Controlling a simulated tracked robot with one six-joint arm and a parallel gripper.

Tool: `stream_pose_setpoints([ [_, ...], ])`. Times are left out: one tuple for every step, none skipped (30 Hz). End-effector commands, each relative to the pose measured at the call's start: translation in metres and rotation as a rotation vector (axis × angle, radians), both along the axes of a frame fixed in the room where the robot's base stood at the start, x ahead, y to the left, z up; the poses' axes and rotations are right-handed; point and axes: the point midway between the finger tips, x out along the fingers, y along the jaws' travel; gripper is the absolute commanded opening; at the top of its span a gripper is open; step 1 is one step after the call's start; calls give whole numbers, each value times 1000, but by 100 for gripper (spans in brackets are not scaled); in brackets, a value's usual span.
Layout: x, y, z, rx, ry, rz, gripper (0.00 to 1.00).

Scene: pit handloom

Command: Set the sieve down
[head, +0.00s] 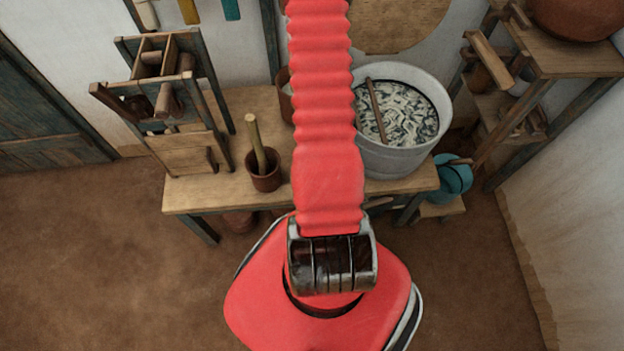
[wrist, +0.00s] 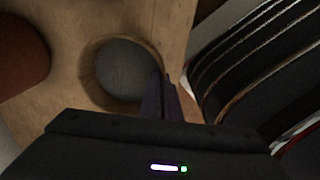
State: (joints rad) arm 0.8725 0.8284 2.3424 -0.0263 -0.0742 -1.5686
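The sieve (wrist: 125,72) is a round, pale wooden hoop with a grey mesh inside. It shows in the upper middle of the wrist view. My gripper (wrist: 163,88) shows dark, narrow fingers that meet the right side of the sieve's rim and look closed on it. Pale wooden boards lie behind the sieve. I cannot tell whether its underside touches them. In the head view my red arm hides the gripper, and I cannot make out the sieve there.
A reddish-brown rounded thing (wrist: 20,55) is left of the sieve. Dark, light-edged bands (wrist: 245,60) fill the right. In the head view a wooden table (head: 225,195) carries a grey tub (head: 385,160) and a brown pot (head: 265,180). Shelves (head: 570,60) stand right.

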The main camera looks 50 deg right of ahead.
Motion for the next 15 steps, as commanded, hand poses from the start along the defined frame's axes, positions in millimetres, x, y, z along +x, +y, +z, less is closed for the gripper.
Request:
stream_pose_setpoints([
  [-1,0,-7,2,2,0,0],
  [-1,0,-10,2,2,0,0],
  [0,0,-14,1,1,-1,0],
  [0,0,-16,1,1,-1,0],
  [-1,0,-19,1,1,-1,0],
  [0,0,-21,1,1,-1,0],
  [0,0,-22,1,1,-1,0],
  [0,0,-23,0,0,-1,0],
  [0,0,-23,0,0,-1,0],
  [0,0,-23,0,0,-1,0],
  [0,-1,-23,0,0,-1,0],
  [0,-1,-23,-1,-1,-1,0],
  [0,-1,-23,-1,-1,-1,0],
  [0,-1,-23,0,0,-1,0],
  [0,-1,-23,0,0,-1,0],
])
